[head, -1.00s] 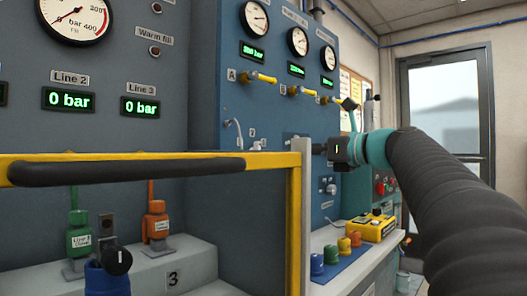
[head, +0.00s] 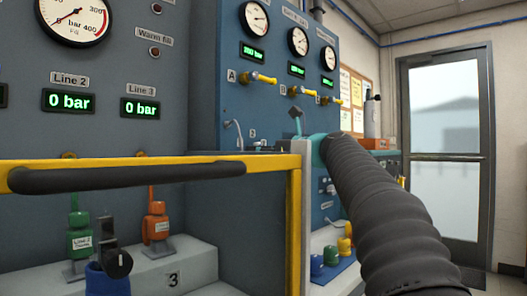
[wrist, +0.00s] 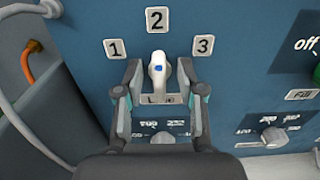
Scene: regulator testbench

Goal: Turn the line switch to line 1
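The line switch (wrist: 157,68) is a pale lever with a blue mark on the blue panel in the wrist view. It points up toward label 2 (wrist: 157,20). Label 1 (wrist: 115,48) is to its left and label 3 (wrist: 203,45) to its right. My gripper (wrist: 160,76) is open, with one finger on each side of the lever and a visible gap on both sides.
A grey hose (wrist: 15,115) and a grey-walled recess with an orange fitting (wrist: 28,66) are left of the switch. Another knob (wrist: 272,136) sits lower right. Colored knobs (head: 345,244) stand on the bench below my arm.

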